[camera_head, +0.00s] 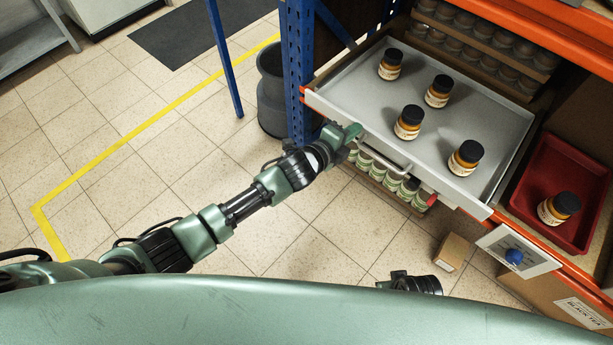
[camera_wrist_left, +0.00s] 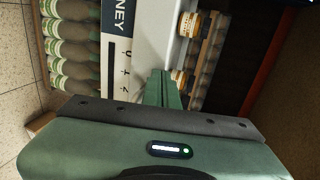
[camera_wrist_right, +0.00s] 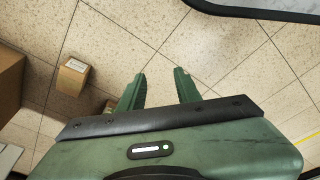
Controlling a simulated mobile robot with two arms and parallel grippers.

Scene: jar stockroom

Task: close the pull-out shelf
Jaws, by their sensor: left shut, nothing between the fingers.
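The pull-out shelf (camera_head: 440,124) is a pale grey tray standing out from the blue and orange rack. Several brown jars with dark lids stand on it, such as the jar (camera_head: 409,122). Its front has a bar handle (camera_head: 387,156) and a red part near the right end. My left gripper (camera_head: 352,132) is shut and empty at the left part of the shelf front; touching or just apart, I cannot tell. The left wrist view shows its fingers (camera_wrist_left: 159,88) together beside the shelf front (camera_wrist_left: 117,50). My right gripper (camera_wrist_right: 160,88) is open and empty above the floor.
Green-labelled jars (camera_head: 388,179) stand below the shelf. A small carton (camera_head: 452,252) is on the floor. A dark bin (camera_head: 271,88) stands left of the rack post.

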